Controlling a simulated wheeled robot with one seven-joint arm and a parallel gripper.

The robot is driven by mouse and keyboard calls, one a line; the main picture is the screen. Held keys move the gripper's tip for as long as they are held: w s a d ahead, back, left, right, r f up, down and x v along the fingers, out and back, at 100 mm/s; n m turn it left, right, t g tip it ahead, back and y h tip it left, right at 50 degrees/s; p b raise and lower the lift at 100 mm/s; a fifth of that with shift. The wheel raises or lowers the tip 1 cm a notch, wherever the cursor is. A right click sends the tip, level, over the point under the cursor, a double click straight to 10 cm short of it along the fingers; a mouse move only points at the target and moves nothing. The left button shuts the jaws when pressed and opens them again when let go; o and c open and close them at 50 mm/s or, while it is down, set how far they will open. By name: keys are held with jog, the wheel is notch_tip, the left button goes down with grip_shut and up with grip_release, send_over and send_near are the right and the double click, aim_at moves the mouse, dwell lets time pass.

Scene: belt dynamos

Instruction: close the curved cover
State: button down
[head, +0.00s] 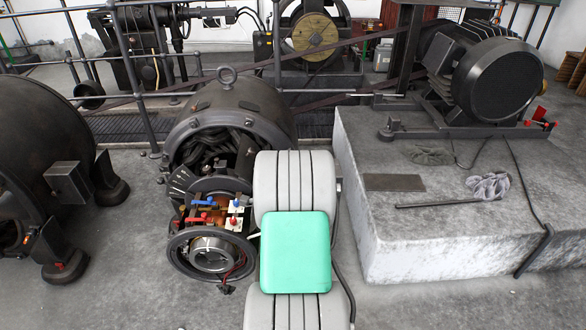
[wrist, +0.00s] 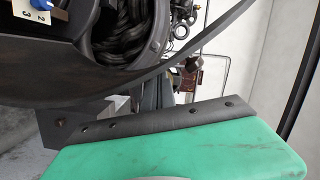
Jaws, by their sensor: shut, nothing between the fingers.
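The dynamo (head: 232,118) stands left of my arm with its near end open, showing dark windings and red and blue handled brush gear (head: 215,213). A dark slotted curved piece (head: 183,184) sits at the left of this opening; I cannot tell if it is the curved cover. In the wrist view a dark curved rim (wrist: 225,55) sweeps across the top, with windings behind it. My gripper (wrist: 118,105) is shut and empty, with a teal housing and a dark drilled bar below the rim. Its fingertips are mostly hidden in the head view. I cannot tell whether it touches the rim.
A concrete plinth (head: 450,215) with a dark motor, a flat plate, a rod and a rag stands at the right. Another dark machine (head: 40,140) stands at the left. Railings (head: 145,90) and a belt run behind. The floor at lower left is clear.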

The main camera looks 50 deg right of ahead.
jog(key=w+a+f+n+g+b, duration=0.25)
jog(key=w+a+n+b, duration=0.35)
jog(key=w+a, duration=0.6)
jog(key=shift+w+a+f+n+g+h+b, duration=0.3)
jog(key=shift+w+a+f+n+b, duration=0.75)
jog(key=shift+w+f+b, duration=0.85)
jog(key=shift+w+a+f+n+g+h+b, duration=0.2)
jog(key=shift+w+a+f+n+b, duration=1.05)
jog(key=shift+f, duration=1.1)
jog(key=shift+w+a+f+n+g+h+b, duration=0.3)
jog(key=shift+w+a+f+n+b, duration=0.6)
jog(key=shift+f+b, duration=1.15)
jog(key=shift+w+d+f, duration=0.15)
jog(key=shift+w+d, duration=0.1)
jog(key=shift+w, duration=0.1)
jog(key=shift+f, duration=0.2)
jog(key=shift+r, duration=0.15)
